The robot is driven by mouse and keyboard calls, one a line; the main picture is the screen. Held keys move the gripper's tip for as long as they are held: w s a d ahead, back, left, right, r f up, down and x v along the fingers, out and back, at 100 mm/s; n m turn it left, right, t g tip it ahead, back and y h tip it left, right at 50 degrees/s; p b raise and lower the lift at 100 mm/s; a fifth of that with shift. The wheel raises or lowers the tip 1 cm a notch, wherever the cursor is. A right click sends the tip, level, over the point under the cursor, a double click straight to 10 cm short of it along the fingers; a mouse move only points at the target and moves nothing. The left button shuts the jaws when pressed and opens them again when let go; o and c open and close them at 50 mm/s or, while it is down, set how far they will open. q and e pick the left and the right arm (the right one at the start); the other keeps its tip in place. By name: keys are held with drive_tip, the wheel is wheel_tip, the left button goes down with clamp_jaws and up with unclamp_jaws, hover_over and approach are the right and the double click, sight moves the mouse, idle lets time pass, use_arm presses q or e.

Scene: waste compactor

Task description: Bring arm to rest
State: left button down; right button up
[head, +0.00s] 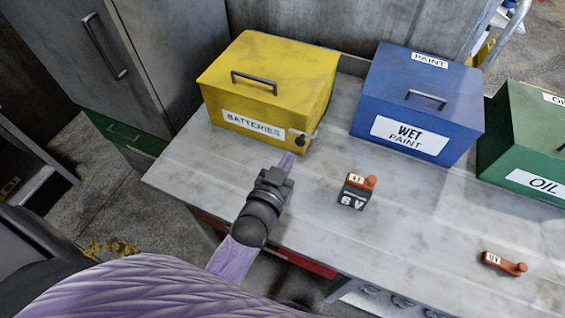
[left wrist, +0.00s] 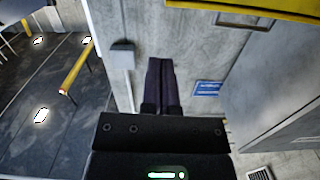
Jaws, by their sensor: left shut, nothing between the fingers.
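My left arm comes in from the bottom left of the head view, and its gripper (head: 287,160) is over the metal table in front of the yellow box. The two dark fingers lie together, shut and empty, and they also show in the left wrist view (left wrist: 161,82). I cannot tell from the head view how high the gripper is above the table. My right gripper is not in either view.
A yellow batteries box (head: 265,85), a blue wet paint box (head: 415,105) and a green oil box (head: 525,145) stand along the back of the table (head: 420,225), lids closed. Two small batteries, one dark and orange (head: 355,192), one orange (head: 503,264), lie in front. A grey cabinet (head: 125,60) stands left.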

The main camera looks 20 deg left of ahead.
use_arm(q)
drive_tip(key=shift+s, duration=0.95)
